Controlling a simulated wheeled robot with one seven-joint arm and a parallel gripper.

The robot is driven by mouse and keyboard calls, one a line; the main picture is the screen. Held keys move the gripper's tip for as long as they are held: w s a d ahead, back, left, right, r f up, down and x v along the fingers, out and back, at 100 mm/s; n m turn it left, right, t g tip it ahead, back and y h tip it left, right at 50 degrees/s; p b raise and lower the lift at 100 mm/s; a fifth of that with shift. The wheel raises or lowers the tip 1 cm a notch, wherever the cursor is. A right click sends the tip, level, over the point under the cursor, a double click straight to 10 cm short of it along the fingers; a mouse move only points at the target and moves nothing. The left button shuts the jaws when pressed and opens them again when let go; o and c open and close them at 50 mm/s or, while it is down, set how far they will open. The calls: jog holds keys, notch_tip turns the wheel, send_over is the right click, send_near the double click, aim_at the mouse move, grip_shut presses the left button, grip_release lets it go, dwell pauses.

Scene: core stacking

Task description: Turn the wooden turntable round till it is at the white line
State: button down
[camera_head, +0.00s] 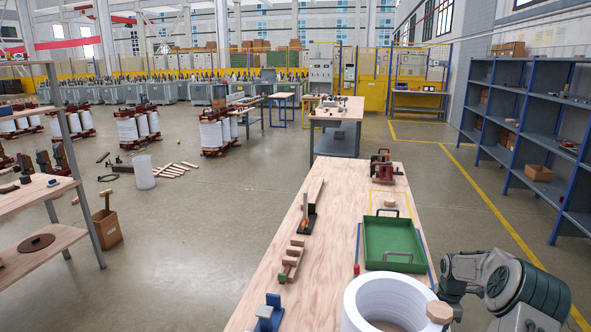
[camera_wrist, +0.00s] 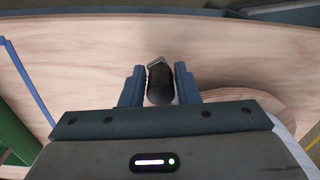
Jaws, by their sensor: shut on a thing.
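My gripper (camera_wrist: 159,72) is shut on a dark, rounded piece (camera_wrist: 160,86) with a pale metal end, held between its two blue-grey fingers. A rounded wooden edge (camera_wrist: 268,98), perhaps the turntable, shows to the right of the fingers in the wrist view, with a white curved thing beside it. In the head view a white ring-shaped stack (camera_head: 375,300) stands at the near end of the bench, with a small wooden block (camera_head: 438,312) at its right edge. My arm is at the right; its fingers cannot be made out there. I cannot make out a white line.
The wooden bench (camera_head: 275,262) carries a green tray (camera_head: 393,238) with handles, a red-and-dark device (camera_head: 382,167) at the far end, and several blocks and tools along its left side. A blue shelf (camera_head: 510,125) stands at the right. The bench middle is clear.

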jog(key=shift+w+a, duration=0.15)
jog(key=shift+a, duration=0.2)
